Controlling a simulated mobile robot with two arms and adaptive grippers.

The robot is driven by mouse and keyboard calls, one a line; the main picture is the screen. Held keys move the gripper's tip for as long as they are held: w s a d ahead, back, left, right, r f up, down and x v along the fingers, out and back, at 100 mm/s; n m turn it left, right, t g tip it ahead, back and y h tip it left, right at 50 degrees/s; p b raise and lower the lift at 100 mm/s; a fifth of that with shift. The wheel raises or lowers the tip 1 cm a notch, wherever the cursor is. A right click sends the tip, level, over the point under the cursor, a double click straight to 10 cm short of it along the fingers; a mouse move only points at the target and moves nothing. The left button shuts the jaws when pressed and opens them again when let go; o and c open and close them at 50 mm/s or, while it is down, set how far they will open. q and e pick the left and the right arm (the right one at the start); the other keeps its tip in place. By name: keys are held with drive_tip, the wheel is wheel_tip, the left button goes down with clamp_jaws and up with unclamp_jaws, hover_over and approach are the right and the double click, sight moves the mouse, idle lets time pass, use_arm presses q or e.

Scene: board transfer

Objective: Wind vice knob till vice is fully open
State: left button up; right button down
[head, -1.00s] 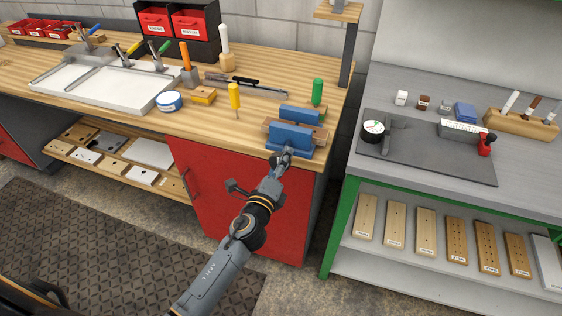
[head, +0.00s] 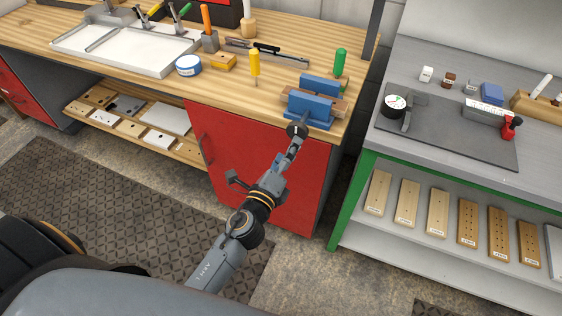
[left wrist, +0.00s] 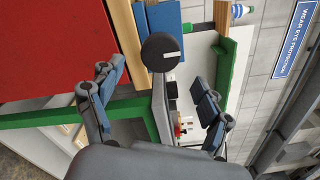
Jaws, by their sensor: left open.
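The blue vice (head: 307,106) sits at the front right corner of the wooden bench, with wooden faces visible at its jaws. Its round black knob (head: 297,130) faces outward at the front, and a white mark shows on it in the left wrist view (left wrist: 161,53). My left gripper (head: 293,147) is just in front of and below the knob. In the left wrist view my left gripper (left wrist: 157,80) is open, its two fingers spread left and right of the knob and apart from it. I cannot tell the exact jaw gap. My right gripper is not in view.
A yellow screwdriver (head: 254,65) and a green-handled tool (head: 340,62) stand near the vice. A red cabinet door (head: 255,165) is below the bench. A grey metal table (head: 450,170) with a green frame stands to the right. Patterned matting (head: 120,215) covers the floor.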

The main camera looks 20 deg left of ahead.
use_arm(q)
drive_tip(key=shift+s, duration=2.1)
drive_tip(key=s+f+n+g, duration=0.3)
drive_tip(key=s+f, duration=0.1)
drive_tip(key=f, duration=0.7)
drive_tip(key=s+f+n+g, duration=0.3)
drive_tip(key=f+n, duration=0.1)
drive_tip(key=f, duration=0.7)
drive_tip(key=s+f+n+g, duration=0.2)
drive_tip(key=s+f+n, duration=0.15)
drive_tip(key=f, duration=0.75)
drive_tip(key=s+a+f+n+g, duration=0.2)
drive_tip(key=s+f, duration=0.4)
drive_tip(key=s, duration=0.3)
drive_tip(key=s+a+f+n+g, duration=0.2)
drive_tip(key=s+f+n+g, duration=0.2)
drive_tip(key=s, duration=0.6)
drive_tip(key=s+a+f+n+g, duration=0.2)
drive_tip(key=s+f+n, duration=0.3)
drive_tip(key=s+f, duration=0.3)
drive_tip(key=shift+s+a+g+y, duration=0.25)
drive_tip(key=shift+s+g, duration=0.25)
drive_tip(key=shift+s, duration=0.45)
drive_tip(key=shift+f, duration=0.1)
